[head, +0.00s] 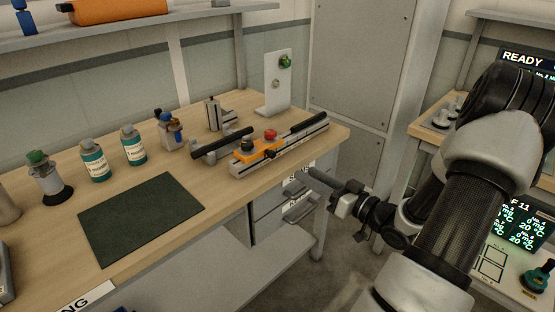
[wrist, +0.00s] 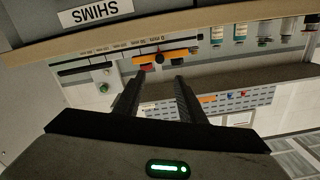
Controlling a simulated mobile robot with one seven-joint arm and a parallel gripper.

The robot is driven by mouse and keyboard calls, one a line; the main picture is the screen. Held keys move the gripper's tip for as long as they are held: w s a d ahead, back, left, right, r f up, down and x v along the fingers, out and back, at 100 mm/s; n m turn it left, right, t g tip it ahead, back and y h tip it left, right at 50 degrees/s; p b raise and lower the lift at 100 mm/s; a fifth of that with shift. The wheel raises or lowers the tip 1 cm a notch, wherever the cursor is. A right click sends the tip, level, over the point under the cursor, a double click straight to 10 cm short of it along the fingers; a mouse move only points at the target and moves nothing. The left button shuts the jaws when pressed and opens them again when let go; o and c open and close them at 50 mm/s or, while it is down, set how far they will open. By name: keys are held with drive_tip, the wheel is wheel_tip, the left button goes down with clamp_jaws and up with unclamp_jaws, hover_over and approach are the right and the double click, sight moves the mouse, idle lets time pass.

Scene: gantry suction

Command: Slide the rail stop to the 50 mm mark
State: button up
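The rail (head: 301,141) lies along the bench's front edge, with an orange rail stop (head: 262,152) near its left end, a red knob (head: 270,134) and dark knobs. The wrist view is upside down. There the orange stop (wrist: 176,55) sits by the end of the scale (wrist: 120,47) marked 0 mm; the other marks are small and hard to read. My gripper (head: 316,175) is in front of the bench edge, right of and lower than the stop, apart from it. In the wrist view its two fingers (wrist: 158,80) are spread with nothing between them.
Drawers (head: 285,205) are under the bench near my gripper. A SHIMS label (wrist: 95,12) shows on the bench front.

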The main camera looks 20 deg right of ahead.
sight(274, 155)
drive_tip(key=b+x, duration=0.1)
drive_tip(key=x, duration=1.2)
drive_tip(key=shift+w+b, duration=0.15)
drive_tip(key=shift+b, duration=0.2)
clamp_jaws()
